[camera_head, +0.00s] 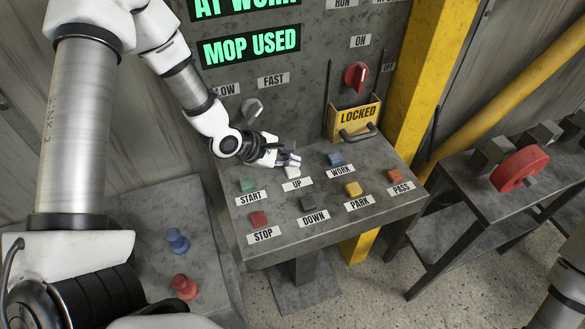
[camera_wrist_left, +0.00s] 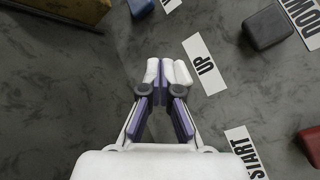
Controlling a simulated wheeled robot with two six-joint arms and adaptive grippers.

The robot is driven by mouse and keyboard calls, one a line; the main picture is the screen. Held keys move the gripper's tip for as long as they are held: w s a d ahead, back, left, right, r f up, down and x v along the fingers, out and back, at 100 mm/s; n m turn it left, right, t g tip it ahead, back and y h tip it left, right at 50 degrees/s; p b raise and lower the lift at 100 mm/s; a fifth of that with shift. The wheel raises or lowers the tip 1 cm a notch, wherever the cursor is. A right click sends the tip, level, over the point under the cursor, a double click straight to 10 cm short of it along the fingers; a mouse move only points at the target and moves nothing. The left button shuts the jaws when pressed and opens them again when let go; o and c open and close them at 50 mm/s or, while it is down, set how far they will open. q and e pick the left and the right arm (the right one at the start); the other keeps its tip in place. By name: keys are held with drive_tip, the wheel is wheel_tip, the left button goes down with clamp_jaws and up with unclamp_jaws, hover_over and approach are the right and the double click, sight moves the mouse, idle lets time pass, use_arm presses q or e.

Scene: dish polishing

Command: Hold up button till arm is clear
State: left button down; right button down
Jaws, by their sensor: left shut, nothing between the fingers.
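My left gripper (camera_head: 287,160) reaches in from the upper left over the button console (camera_head: 330,243). Its fingers are shut and empty, with the tips at the white UP button (camera_head: 292,171). In the left wrist view the closed fingertips (camera_wrist_left: 164,72) are beside the UP label (camera_wrist_left: 205,64) and partly cover the button. I cannot tell whether they press it or how far down it is. The UP label (camera_head: 297,184) lies just in front of the button. My right gripper is not in view.
Near the tips are the green START (camera_head: 247,185), blue WORK (camera_head: 335,159) and dark DOWN (camera_head: 307,204) buttons. A sign reads MOP USED (camera_head: 250,46). A side table stands right.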

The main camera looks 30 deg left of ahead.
sight(290, 170)
use_arm(q)
drive_tip(key=shift+f, duration=0.1)
drive_tip(key=shift+f, duration=0.35)
drive_tip(key=shift+f+b, duration=0.5)
drive_tip(key=shift+b, duration=0.05)
idle(0.5)
drive_tip(key=shift+r, duration=0.15)
idle(3.6)
drive_tip(key=shift+r+p, duration=0.85)
drive_tip(key=shift+p, duration=0.05)
wheel_tip(290, 170, up, 5)
drive_tip(key=p, duration=0.4)
drive_tip(key=shift+p, duration=0.35)
